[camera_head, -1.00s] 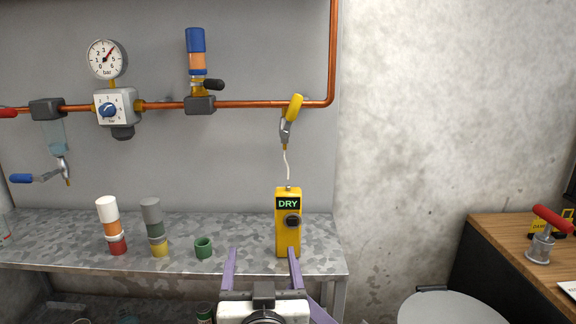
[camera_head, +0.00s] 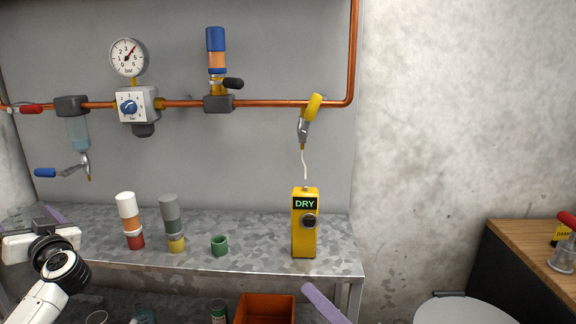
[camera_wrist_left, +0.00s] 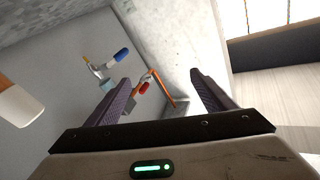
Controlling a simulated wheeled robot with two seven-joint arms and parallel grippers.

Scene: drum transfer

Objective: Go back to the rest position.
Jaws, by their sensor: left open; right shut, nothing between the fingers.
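My left gripper (camera_head: 30,222) is at the left edge in the head view, in front of the bench's left end, its fingers mostly hidden behind its white wrist. In the left wrist view its dark purple fingers (camera_wrist_left: 162,88) stand wide apart with nothing between them. My right gripper (camera_head: 309,289) shows only as purple fingers at the bottom edge, below the bench front; they are shut and empty.
An orange crate (camera_head: 265,308) is below. A copper pipe (camera_head: 280,103) crosses the wall. A wooden desk (camera_head: 530,240) and round seat (camera_head: 465,311) are at right.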

